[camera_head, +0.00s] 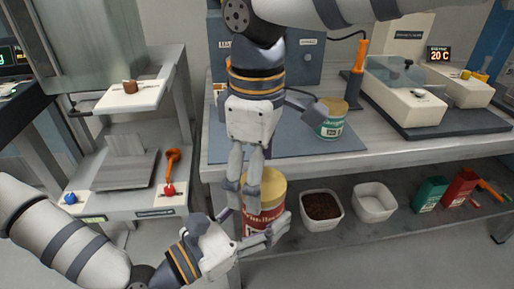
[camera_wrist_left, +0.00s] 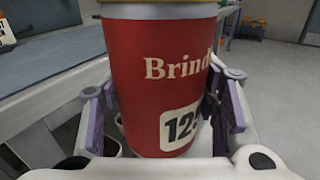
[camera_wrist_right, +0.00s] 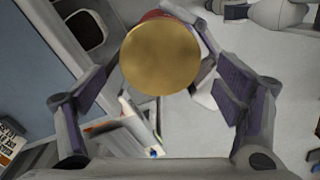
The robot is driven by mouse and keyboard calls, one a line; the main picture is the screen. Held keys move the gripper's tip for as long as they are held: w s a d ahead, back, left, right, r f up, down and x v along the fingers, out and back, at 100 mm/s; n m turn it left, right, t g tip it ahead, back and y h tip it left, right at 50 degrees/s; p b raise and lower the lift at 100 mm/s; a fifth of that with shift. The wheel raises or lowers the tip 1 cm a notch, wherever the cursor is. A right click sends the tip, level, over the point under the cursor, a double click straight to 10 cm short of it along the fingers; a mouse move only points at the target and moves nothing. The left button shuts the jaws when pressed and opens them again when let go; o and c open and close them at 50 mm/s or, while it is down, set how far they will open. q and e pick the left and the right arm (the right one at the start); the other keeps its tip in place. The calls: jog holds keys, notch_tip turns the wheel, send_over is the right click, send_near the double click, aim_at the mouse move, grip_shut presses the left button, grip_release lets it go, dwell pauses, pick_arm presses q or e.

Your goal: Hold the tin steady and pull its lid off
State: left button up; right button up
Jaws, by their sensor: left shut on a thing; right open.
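The red tin (camera_head: 264,219) with its gold lid (camera_head: 270,184) is held upright in front of the bench. My left gripper (camera_head: 259,236) is shut on the tin's side. In the left wrist view the red tin (camera_wrist_left: 160,75) stands between the two fingers, with part of a label showing. My right gripper (camera_head: 243,190) points down from above, its fingers open beside the lid. In the right wrist view the round gold lid (camera_wrist_right: 160,57) is seen from above, between the open fingers. The right fingers hide part of the tin and lid in the head view.
A green tin with a gold lid (camera_head: 331,120) stands on the blue mat (camera_head: 290,146). The lower shelf holds a bin of brown pieces (camera_head: 321,208), a white bin (camera_head: 374,202), and green and red boxes. A balance stand is at left; the bench edge is close behind the tin.

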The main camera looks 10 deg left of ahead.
jog(key=shift+c, duration=0.2)
jog(key=c, duration=1.3)
jog(key=shift+r, duration=0.2)
jog(key=shift+r, duration=0.95)
